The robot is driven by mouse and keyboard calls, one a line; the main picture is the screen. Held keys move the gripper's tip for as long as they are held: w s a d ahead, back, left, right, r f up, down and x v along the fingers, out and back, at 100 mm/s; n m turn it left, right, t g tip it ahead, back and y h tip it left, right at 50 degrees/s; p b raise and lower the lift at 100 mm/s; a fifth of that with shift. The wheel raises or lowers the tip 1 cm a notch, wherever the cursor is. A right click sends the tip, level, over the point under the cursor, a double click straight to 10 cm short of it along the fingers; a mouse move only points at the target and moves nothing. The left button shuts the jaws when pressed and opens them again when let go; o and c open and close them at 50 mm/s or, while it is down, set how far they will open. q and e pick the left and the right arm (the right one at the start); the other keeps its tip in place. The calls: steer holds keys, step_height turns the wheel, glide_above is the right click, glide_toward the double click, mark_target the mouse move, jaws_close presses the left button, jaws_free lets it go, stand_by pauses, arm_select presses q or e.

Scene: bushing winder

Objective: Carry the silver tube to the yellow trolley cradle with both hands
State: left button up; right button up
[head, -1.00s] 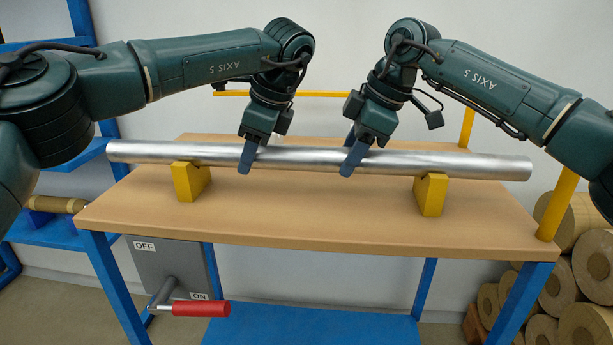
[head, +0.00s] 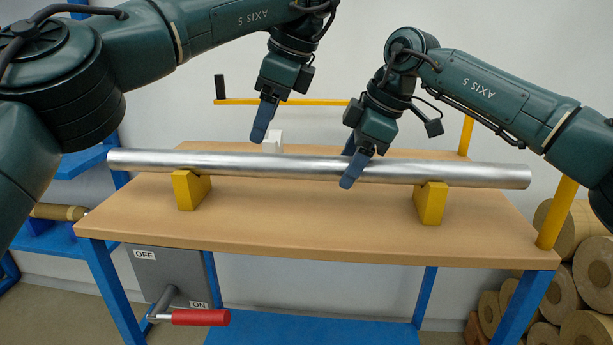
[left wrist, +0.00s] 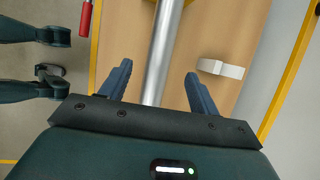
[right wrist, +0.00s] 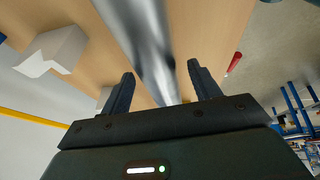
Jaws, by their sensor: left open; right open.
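The silver tube (head: 255,164) lies level across the two yellow cradle blocks, the left one (head: 188,191) and the right one (head: 430,204), on the wooden trolley top (head: 310,221). Both tube ends overhang the blocks. My left gripper (head: 265,122) is open and empty, above the tube and apart from it; in the left wrist view the tube (left wrist: 161,55) shows beyond the parted fingers. My right gripper (head: 349,168) is open, low at the tube right of its middle, one finger in front. In the right wrist view the tube (right wrist: 150,45) runs between the fingers; contact is unclear.
A white block (head: 273,141) stands on the trolley top behind the tube. A yellow rail (head: 330,101) and yellow posts (head: 557,210) edge the trolley. A red-handled crank (head: 200,317) is below the front left. Brown rolls (head: 590,270) are stacked at right.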

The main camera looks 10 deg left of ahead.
steer(key=shift+r, duration=0.2)
arm_select(q)
steer(key=v, duration=0.3)
arm_select(e)
steer(key=v, duration=1.1)
steer(key=shift+d+r, duration=0.15)
steer(key=shift+r, duration=0.15)
arm_select(q)
steer(key=shift+s, duration=0.1)
arm_select(e)
steer(key=shift+s, duration=0.15)
